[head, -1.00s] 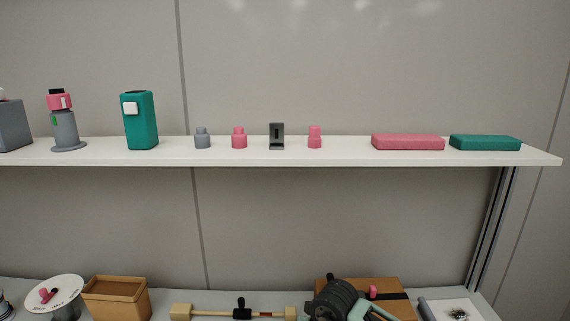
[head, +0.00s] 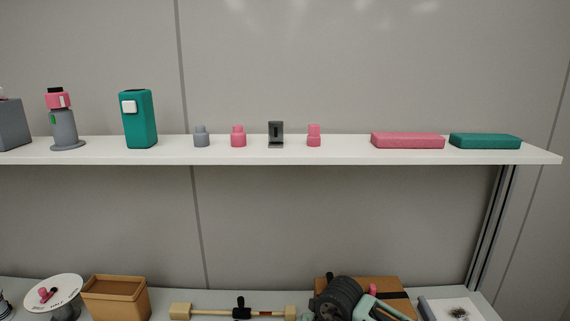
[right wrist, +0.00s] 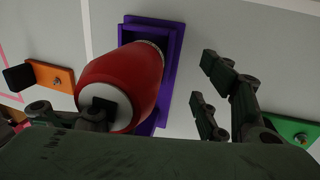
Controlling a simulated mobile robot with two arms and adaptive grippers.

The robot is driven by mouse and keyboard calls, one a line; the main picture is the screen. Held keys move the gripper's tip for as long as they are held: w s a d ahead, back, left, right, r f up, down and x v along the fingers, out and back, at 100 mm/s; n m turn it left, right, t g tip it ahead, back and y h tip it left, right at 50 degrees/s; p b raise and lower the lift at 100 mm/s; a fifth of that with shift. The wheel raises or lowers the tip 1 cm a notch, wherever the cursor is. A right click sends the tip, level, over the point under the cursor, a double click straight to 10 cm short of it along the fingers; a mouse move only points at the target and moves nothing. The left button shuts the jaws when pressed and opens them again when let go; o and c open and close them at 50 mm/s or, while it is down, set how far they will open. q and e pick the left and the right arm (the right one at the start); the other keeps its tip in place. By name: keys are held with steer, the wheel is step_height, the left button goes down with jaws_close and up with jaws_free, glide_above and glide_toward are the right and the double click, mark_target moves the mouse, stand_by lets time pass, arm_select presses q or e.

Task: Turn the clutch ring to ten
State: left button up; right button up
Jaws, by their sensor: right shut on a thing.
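In the right wrist view a red rounded body (right wrist: 125,80) with a white end face stands in front of a purple bracket (right wrist: 172,40). My right gripper (right wrist: 150,92) has dark fingers on both sides of it and is shut on the red body. The left finger covers part of the white face; the right fingers' contact is not clear. In the head view a pink ring (head: 58,102) with a white mark sits on a grey stand (head: 64,130) at the shelf's left. I cannot tell which part is the clutch ring; no ten is readable. My left gripper is not in view.
The white shelf (head: 290,158) holds a teal box (head: 140,120), small pink and grey pegs, and two flat blocks. Below are a white disc (head: 50,288), a brown box (head: 115,298) and a wooden bar (head: 205,311). An orange block (right wrist: 52,76) and green block (right wrist: 290,128) flank the bracket.

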steer(key=p+v, duration=0.3)
steer(key=shift+a+r, duration=0.15)
steer(key=shift+r, duration=0.1)
jaws_close()
steer(key=shift+w+a+r+p, duration=0.2)
steer(key=shift+r+p, duration=0.1)
steer(key=shift+r, duration=0.15)
steer(key=shift+s+r, duration=0.1)
steer(key=shift+r, duration=0.05)
